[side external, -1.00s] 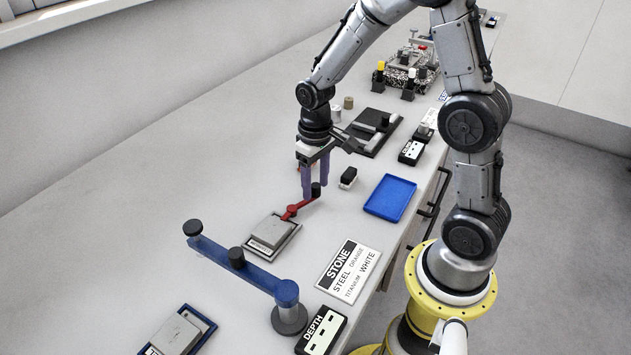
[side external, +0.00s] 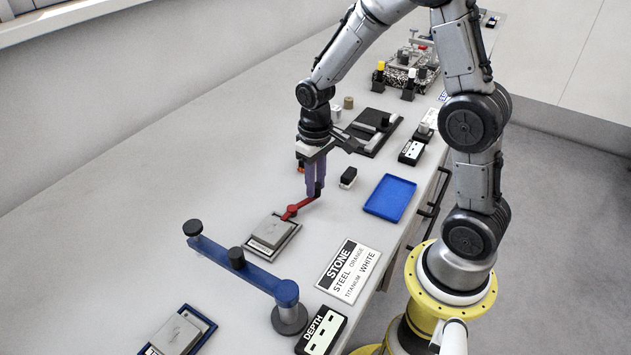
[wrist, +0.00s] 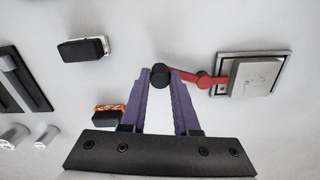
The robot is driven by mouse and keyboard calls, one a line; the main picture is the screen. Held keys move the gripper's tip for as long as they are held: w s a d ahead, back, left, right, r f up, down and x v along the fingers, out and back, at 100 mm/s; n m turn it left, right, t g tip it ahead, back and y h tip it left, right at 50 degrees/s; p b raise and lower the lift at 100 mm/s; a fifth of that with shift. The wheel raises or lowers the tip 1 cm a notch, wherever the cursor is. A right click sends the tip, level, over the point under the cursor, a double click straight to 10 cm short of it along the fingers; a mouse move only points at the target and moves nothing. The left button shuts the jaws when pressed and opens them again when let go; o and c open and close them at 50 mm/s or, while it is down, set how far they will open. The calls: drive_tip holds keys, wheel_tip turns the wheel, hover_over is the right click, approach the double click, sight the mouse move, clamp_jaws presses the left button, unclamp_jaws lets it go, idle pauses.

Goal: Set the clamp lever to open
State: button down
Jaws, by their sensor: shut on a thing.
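The clamp lever is a red arm (side external: 298,208) with a black knob at its end, beside a grey block on a framed plate (side external: 272,232). In the wrist view the red lever (wrist: 190,77) runs from the knob (wrist: 160,75) to a red pivot (wrist: 205,80) at the plate's edge (wrist: 222,62). My gripper (side external: 315,190) points down with its purple fingers shut on the black knob. In the wrist view the fingertips (wrist: 161,78) close on the knob from both sides. The lever sticks out away from the plate. I see no open or shut marking on it.
A blue swing arm (side external: 240,262) on a post stands in front of the plate. A blue tray (side external: 390,197), a STONE sign (side external: 348,272) and a small black block (side external: 348,177) lie to the right. The table left of the lever is clear.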

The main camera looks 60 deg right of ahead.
idle(0.8)
drive_tip(key=s+m, duration=0.1)
drive_tip(key=a+m, duration=0.1)
drive_tip(key=m, duration=0.1)
drive_tip(key=shift+s+r, duration=0.1)
drive_tip(key=shift+s, duration=0.25)
drive_tip(key=m, duration=0.2)
drive_tip(key=s+a+m, duration=0.1)
drive_tip(key=shift+s+a+m, duration=0.2)
drive_tip(key=shift+m, duration=0.2)
drive_tip(key=a+m, duration=0.1)
drive_tip(key=m, duration=0.1)
drive_tip(key=s+a+m, duration=0.1)
drive_tip(key=m, duration=0.1)
drive_tip(key=shift+a, duration=0.15)
drive_tip(key=shift+s+a+m, duration=0.1)
drive_tip(key=shift+a+m, duration=0.3)
drive_tip(key=shift+m, duration=0.4)
drive_tip(key=shift+s+a+m, duration=0.1)
drive_tip(key=shift+a+m, duration=0.3)
drive_tip(key=shift+m, duration=0.4)
drive_tip(key=shift+w, duration=0.1)
drive_tip(key=c, duration=0.6)
unclamp_jaws()
drive_tip(key=shift+c, duration=0.2)
wheel_tip(320, 180, up, 14)
